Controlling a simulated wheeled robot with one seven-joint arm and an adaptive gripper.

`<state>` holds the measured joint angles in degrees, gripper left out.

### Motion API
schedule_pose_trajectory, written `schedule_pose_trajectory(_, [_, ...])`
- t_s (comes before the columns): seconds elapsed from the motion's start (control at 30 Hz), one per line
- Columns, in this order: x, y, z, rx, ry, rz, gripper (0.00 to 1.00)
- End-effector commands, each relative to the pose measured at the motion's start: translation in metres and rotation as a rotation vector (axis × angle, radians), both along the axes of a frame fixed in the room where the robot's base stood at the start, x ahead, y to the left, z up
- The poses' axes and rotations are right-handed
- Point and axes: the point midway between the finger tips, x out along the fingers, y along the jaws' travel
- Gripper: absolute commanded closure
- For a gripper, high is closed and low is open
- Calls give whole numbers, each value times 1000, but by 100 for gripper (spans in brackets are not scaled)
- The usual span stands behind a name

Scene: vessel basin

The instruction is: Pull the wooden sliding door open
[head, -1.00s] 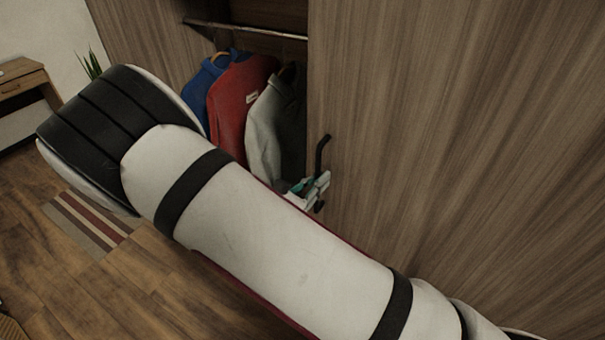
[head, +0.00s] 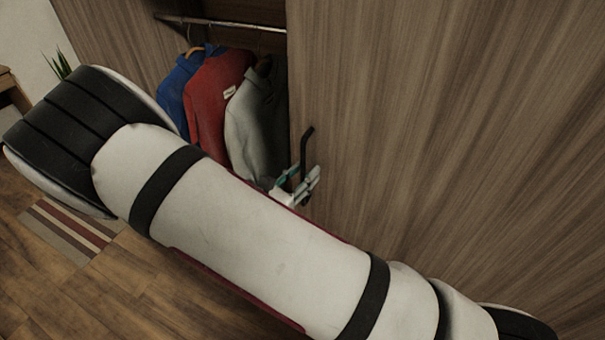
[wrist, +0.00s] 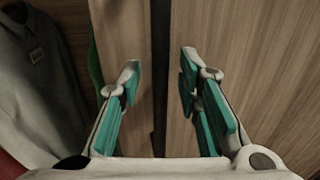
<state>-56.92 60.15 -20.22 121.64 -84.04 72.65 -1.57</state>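The wooden sliding door (head: 430,130) fills the right side of the head view, with the wardrobe open to its left. Its black handle (head: 306,148) stands upright near the door's left edge. My gripper (head: 298,187) is at the handle's lower part, with white fingers and teal pads. In the wrist view my gripper (wrist: 161,85) is open, one finger on each side of a dark upright bar (wrist: 160,70) that looks like the handle. Gaps show between the bar and both pads. The door's wood (wrist: 245,60) lies behind the fingers. My arm hides the lower part of the opening.
A blue jacket (head: 178,88), a red jacket (head: 213,98) and a grey one (head: 250,118) hang from a rail (head: 222,23) in the wardrobe, close left of my gripper. A striped rug (head: 68,232) lies on the wooden floor at the left.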

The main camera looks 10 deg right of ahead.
Motion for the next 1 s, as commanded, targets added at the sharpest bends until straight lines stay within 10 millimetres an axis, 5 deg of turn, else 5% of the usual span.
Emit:
schedule_pose_trajectory(0.6, [-66, 77, 0, 1, 0, 3, 69])
schedule_pose_trajectory(1.0, [-78, 91, 0, 0, 0, 1, 69])
